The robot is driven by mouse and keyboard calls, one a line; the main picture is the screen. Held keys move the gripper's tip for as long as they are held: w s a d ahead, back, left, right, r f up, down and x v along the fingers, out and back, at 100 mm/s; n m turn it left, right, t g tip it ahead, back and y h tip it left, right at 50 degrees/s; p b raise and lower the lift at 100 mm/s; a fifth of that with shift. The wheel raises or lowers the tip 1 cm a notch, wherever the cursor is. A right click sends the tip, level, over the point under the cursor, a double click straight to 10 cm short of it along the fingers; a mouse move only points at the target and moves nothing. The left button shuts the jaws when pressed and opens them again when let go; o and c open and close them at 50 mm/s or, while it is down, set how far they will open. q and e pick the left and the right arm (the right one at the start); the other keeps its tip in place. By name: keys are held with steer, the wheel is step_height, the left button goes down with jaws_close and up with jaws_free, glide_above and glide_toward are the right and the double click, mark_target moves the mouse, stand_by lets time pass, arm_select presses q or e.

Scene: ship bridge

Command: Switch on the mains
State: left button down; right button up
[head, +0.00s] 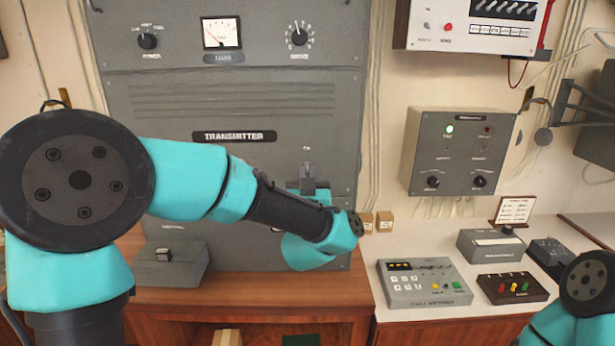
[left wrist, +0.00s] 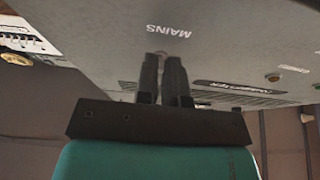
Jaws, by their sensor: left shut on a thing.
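The grey transmitter cabinet (head: 235,110) stands upright against the wall in the head view. My left gripper (head: 307,172) is at the lower right of its front panel, just under a small label that seems to read ON. In the left wrist view, my left gripper's two dark fingers (left wrist: 163,62) are close together at the panel, beside the MAINS lettering (left wrist: 168,31). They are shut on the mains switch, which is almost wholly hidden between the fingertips. I cannot tell the switch's position. My right gripper is out of view; only part of my right arm shows at lower right.
A grey box (head: 172,265) sits on the wooden desk (head: 260,290) at left. A keypad unit (head: 424,283), a box with coloured switches (head: 512,288) and other small boxes stand on the right counter. A grey wall box (head: 460,150) with a lit green lamp hangs above.

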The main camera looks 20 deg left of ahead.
mark_target(308, 164)
arm_select(q)
steer(key=shift+s+r+g, duration=0.1)
steer(key=shift+r+g, duration=0.05)
steer(key=shift+g, duration=0.15)
steer(key=g, duration=0.1)
steer(key=r+g+h, duration=0.1)
steer(key=g, duration=0.1)
steer(key=shift+s+r+g, duration=0.1)
steer(key=shift+r+g, duration=0.05)
steer(key=shift+g, duration=0.15)
steer(key=shift+w+r+g+h, duration=0.1)
steer(key=shift+r+g+h, duration=0.15)
steer(key=shift+g, duration=0.55)
steer(key=shift+w+r+g+h, duration=0.1)
steer(key=shift+r+g+h, duration=0.15)
steer(key=shift+g, duration=0.55)
steer(key=shift+r+g+h, duration=0.2)
steer(key=shift+g+h, duration=0.1)
steer(key=shift+g, duration=0.5)
steer(key=c, duration=1.2)
jaws_free()
steer(key=shift+c, duration=0.2)
steer(key=v, duration=1.7)
steer(key=shift+r, duration=0.4)
